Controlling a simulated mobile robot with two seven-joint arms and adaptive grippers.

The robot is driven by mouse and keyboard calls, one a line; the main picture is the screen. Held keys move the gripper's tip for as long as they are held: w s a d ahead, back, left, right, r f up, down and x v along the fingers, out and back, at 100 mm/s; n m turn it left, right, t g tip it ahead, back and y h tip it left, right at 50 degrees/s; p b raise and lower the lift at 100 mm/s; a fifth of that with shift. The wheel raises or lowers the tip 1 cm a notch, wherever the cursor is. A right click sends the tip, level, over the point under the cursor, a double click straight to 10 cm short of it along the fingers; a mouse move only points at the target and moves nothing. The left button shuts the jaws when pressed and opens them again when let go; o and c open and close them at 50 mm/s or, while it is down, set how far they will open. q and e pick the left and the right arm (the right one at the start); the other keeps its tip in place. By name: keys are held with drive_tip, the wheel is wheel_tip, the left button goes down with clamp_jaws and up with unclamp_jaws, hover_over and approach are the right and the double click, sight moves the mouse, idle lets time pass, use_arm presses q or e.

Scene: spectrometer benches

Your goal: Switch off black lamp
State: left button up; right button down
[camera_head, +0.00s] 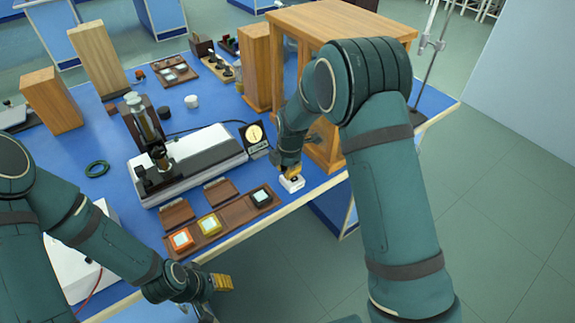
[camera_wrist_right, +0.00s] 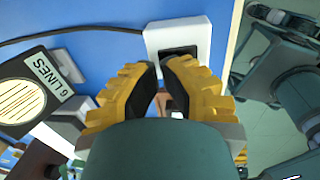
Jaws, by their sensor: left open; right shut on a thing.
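A small white switch box (camera_head: 291,183) sits on the blue bench near its right front edge. In the right wrist view the white box (camera_wrist_right: 155,38) has a black top part (camera_wrist_right: 180,52), and a black cable runs off to the left. My right gripper (camera_head: 291,172) points down at the box with its yellow fingertips (camera_wrist_right: 166,66) at the black part; they cover some of it. I cannot tell for certain which lamp is the black one. My left gripper (camera_head: 222,283) is open and empty, in front of the bench edge.
A grey-white instrument (camera_head: 205,148) stands left of the box, with a round-dial "6 LINES" card (camera_head: 254,134) between them. A wooden tray (camera_head: 234,216) with orange, yellow and black framed tiles lies in front. A wooden cabinet (camera_head: 345,22) stands behind my right arm.

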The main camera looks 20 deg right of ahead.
idle(0.3)
drive_tip(key=shift+w+f+g+p, duration=0.1)
drive_tip(key=shift+f+g+p, duration=0.3)
drive_tip(key=shift+g+p, duration=0.1)
drive_tip(key=shift+f, duration=0.25)
drive_tip(key=shift+r, duration=0.1)
drive_tip(key=shift+r+p, duration=0.35)
drive_tip(key=shift+r, duration=0.35)
